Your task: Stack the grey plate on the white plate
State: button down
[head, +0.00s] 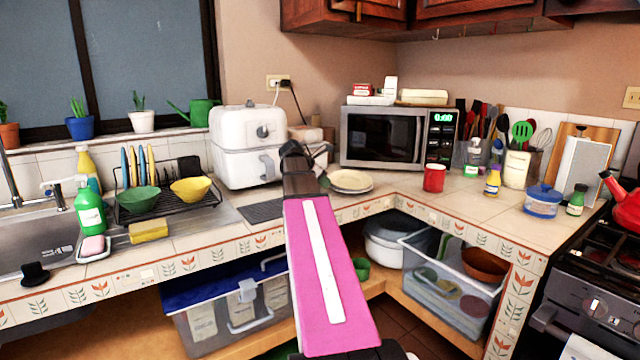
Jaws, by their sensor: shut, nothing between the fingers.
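A pale, cream-looking plate (350,180) lies flat on the counter to the right of my gripper, before the microwave. A second, greyish rim shows just under its edge, so two plates seem stacked there; I cannot tell surely which is the grey plate and which the white one.
The microwave (384,138) and white air fryer (246,147) stand behind. A red mug (434,178) stands right of the plates. A dish rack (170,198) holds a green bowl (139,199), a yellow bowl (191,189) and upright plates.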

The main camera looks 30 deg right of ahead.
jog(key=shift+d, duration=0.85)
jog(key=shift+a, duration=0.1)
jog(key=a, duration=0.4)
jog(key=shift+w+a+r, duration=0.15)
jog(key=shift+a+r, duration=0.05)
jog(key=shift+a, duration=0.1)
jog(key=v, duration=0.9)
jog(key=shift+r, duration=0.15)
